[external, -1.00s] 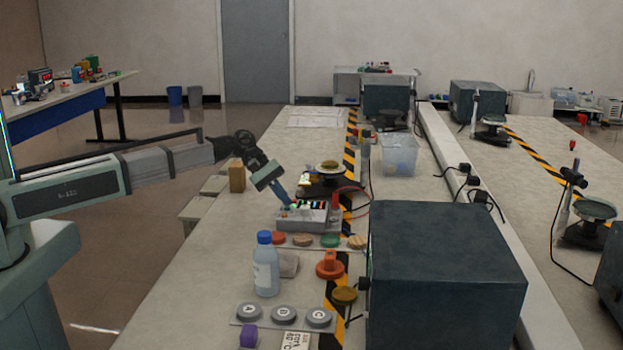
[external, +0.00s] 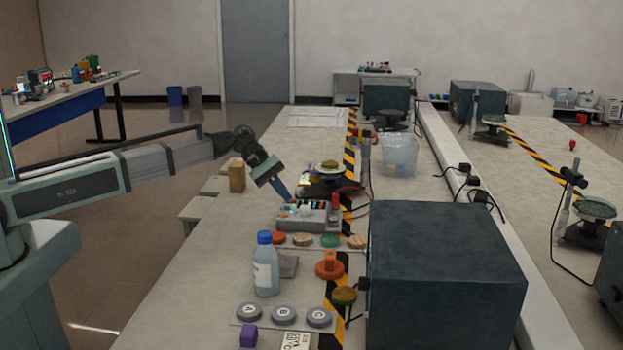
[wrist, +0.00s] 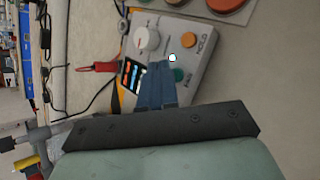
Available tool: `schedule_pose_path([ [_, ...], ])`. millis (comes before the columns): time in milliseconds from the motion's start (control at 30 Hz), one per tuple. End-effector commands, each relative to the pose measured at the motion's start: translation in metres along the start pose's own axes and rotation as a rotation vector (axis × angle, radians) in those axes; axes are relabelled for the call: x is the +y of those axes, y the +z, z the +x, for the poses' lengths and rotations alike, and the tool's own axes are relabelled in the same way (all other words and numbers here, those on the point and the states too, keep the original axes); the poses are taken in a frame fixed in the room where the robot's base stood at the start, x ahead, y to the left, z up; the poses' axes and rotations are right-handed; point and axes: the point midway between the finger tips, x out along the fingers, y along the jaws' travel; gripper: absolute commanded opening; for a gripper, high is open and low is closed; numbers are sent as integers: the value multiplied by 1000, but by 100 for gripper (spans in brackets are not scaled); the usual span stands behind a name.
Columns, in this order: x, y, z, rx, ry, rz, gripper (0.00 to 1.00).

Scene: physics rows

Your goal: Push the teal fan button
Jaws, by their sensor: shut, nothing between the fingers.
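A grey control box (external: 318,217) stands on the bench in the external view, and it fills the upper middle of the wrist view (wrist: 178,35). On it in the wrist view are a teal button (wrist: 180,75), an orange button (wrist: 187,40) marked HOLD, a white knob (wrist: 147,38), a small screen (wrist: 131,76) and a small bright white spot (wrist: 172,58). My gripper (wrist: 160,66) is shut and empty, its blue fingers over the box. The fingertips look close beside the teal button and partly cover it. Contact cannot be told. The gripper also shows in the external view (external: 287,197).
A strip with several coloured discs (external: 303,240) lies in front of the box. A bottle (external: 265,268) stands nearer the camera. A dark cabinet (external: 445,275) is at the right. A round-topped stand (external: 328,170) is just behind the box.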

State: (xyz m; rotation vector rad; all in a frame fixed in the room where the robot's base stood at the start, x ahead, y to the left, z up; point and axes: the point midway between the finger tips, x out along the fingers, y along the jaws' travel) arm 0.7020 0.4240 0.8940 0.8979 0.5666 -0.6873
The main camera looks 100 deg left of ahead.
Motion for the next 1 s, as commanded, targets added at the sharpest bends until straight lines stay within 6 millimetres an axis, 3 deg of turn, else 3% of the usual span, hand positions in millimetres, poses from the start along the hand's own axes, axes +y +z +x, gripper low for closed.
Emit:
schedule_pose_path([
  [700,28,28,-38,1,1,2,0],
  [1000,28,28,-39,1,0,1,0],
])
